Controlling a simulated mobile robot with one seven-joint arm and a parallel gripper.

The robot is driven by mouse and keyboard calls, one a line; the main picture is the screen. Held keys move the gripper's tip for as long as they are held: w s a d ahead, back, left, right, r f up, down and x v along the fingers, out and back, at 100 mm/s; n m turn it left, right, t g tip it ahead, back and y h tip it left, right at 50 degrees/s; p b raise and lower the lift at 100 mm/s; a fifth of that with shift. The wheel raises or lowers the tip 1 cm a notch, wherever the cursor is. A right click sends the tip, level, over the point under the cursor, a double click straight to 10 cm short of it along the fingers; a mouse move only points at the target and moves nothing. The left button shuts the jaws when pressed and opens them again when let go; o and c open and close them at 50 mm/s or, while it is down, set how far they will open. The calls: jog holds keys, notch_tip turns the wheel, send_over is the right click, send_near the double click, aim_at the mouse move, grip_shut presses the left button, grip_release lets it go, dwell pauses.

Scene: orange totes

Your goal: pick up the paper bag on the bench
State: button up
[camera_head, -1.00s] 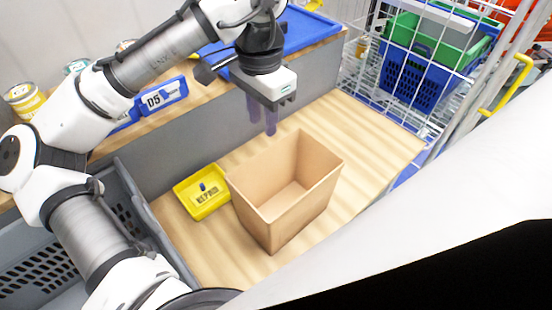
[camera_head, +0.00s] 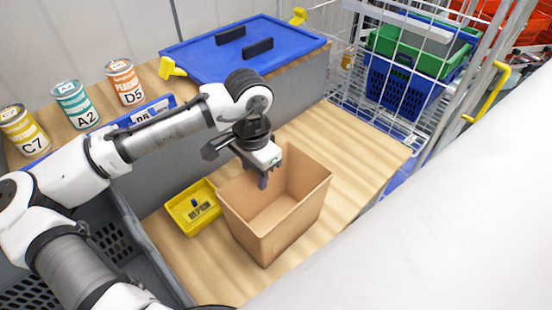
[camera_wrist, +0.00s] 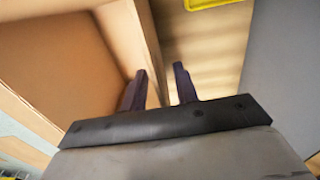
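The paper bag (camera_head: 290,232) is an open-topped tan box shape standing upright on the wooden bench (camera_head: 352,150). My gripper (camera_head: 263,184) is over the bag's far-left rim, pointing down. In the wrist view my gripper (camera_wrist: 160,72) has its two dark fingers apart, with the bag wall's edge (camera_wrist: 148,45) running between them. The left finger is over the bag's inside and the right finger is on the outer side. I cannot tell whether either finger touches the wall. The bag looks empty in the part I can see.
A yellow tray (camera_head: 193,208) sits close left of the bag. A grey wall (camera_head: 300,98) rises behind, below a shelf with cans (camera_head: 75,104) and a blue lid (camera_head: 215,62). A grey crate (camera_head: 135,240) is at left, a wire cage (camera_head: 375,105) at back right. Bench right of the bag is clear.

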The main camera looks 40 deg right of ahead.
grip_shut()
jog(key=shift+r, duration=0.1)
dwell(0.4)
